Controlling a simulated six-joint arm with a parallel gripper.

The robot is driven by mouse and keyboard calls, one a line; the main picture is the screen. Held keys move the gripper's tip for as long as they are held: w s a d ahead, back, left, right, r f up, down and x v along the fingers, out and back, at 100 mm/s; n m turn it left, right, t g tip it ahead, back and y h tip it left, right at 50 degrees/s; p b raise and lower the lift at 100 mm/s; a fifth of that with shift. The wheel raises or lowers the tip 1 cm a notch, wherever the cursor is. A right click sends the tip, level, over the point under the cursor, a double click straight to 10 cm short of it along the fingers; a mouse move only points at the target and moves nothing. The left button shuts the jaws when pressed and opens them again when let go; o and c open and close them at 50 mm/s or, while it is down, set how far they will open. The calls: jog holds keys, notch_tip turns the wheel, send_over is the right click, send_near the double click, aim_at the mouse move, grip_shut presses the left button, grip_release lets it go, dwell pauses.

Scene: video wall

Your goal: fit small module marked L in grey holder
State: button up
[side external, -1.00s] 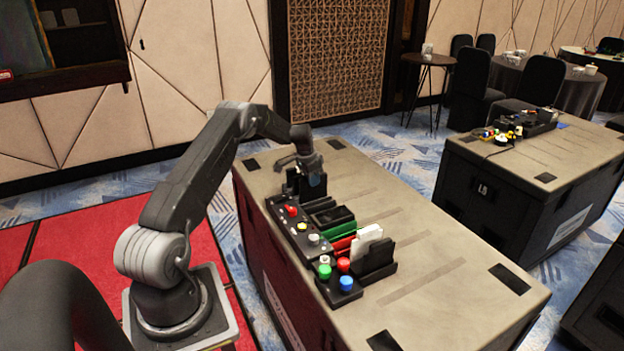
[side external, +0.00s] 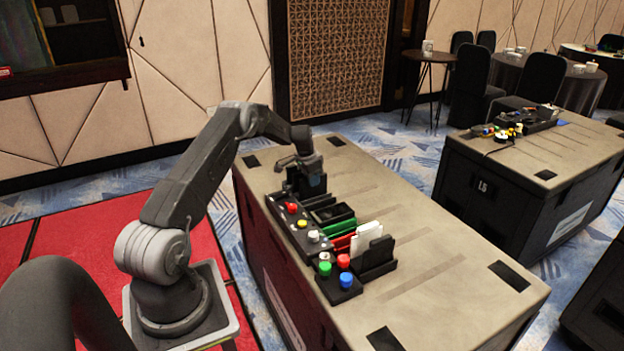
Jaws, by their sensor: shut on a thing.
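My gripper (side external: 312,172) is at the far left end of the row of devices on the case top. It points down and is shut on a small dark, bluish module (side external: 316,184), partly hidden by the jaws. Its L mark is too small to read. A dark upright holder (side external: 292,182) stands right beside the jaws, and I cannot tell whether the module touches it or is inside it. Which of the dark holders is the grey one is not clear at this size.
A button panel (side external: 287,217) with coloured knobs runs along the case's near edge. Behind it are dark trays, green and red slots (side external: 338,229), a white card (side external: 367,238) and a black holder (side external: 376,262). The case top (side external: 440,250) is clear to the right.

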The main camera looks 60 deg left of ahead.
jog(key=shift+f, duration=0.4)
dwell(1.1)
jog(key=o, duration=1)
jog(key=shift+o, duration=0.2)
jog(key=shift+r, duration=4)
